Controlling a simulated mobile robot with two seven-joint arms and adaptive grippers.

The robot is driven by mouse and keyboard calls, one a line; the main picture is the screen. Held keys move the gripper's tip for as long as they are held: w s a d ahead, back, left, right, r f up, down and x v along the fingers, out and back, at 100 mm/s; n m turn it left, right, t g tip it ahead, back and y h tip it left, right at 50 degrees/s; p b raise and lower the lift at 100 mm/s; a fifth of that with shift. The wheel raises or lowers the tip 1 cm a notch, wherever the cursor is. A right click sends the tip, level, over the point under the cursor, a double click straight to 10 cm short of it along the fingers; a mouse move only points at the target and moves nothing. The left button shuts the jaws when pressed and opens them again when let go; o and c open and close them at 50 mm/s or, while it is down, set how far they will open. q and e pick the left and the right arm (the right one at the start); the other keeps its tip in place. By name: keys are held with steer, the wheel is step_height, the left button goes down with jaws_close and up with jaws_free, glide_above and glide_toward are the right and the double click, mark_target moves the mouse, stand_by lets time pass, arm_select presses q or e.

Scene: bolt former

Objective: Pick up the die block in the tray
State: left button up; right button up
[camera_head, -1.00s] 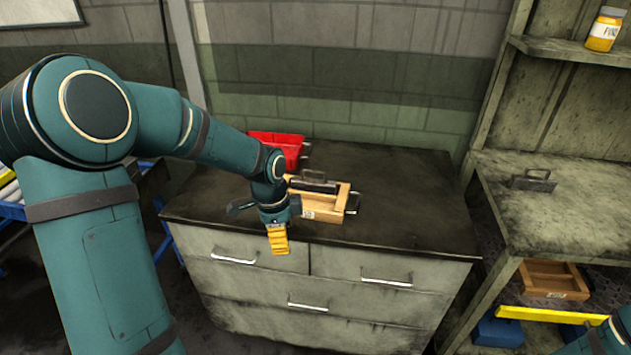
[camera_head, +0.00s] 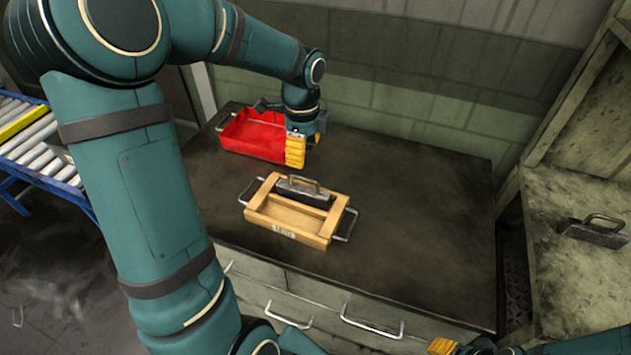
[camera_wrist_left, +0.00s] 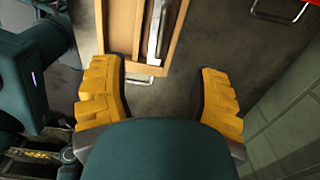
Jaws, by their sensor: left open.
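The die block (camera_head: 303,194) is a dark block with a grey handle on top, resting at the back of the wooden tray (camera_head: 268,221). The tray stands on the dark cabinet top and has metal side handles. My left gripper (camera_head: 296,150) is open and empty, above and behind the tray in the head view. In the left wrist view its fingers (camera_wrist_left: 160,98) are spread, with part of the wooden tray (camera_wrist_left: 118,30) and the block's handle (camera_wrist_left: 156,28) at the top edge. My right gripper (camera_head: 442,346) barely shows at the bottom edge.
A red bin (camera_head: 255,138) stands on the cabinet top (camera_head: 410,230) just left of my left gripper. The top right of the tray is clear. Another dark handled block (camera_head: 596,234) lies on the right-hand bench. A roller conveyor (camera_head: 40,150) is at the far left.

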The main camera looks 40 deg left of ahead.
mark_target(304, 189)
arm_select(q)
steer(key=f+b, duration=0.1)
steer(key=f, duration=0.3)
steer(key=f+b, duration=0.1)
steer(key=f, duration=0.3)
steer(key=shift+s+f, duration=0.2)
steer(key=shift+f, duration=0.1)
step_height(304, 189, down, 5)
steer(key=shift+r+b, duration=0.1)
steer(key=shift+b, duration=0.85)
jaws_close()
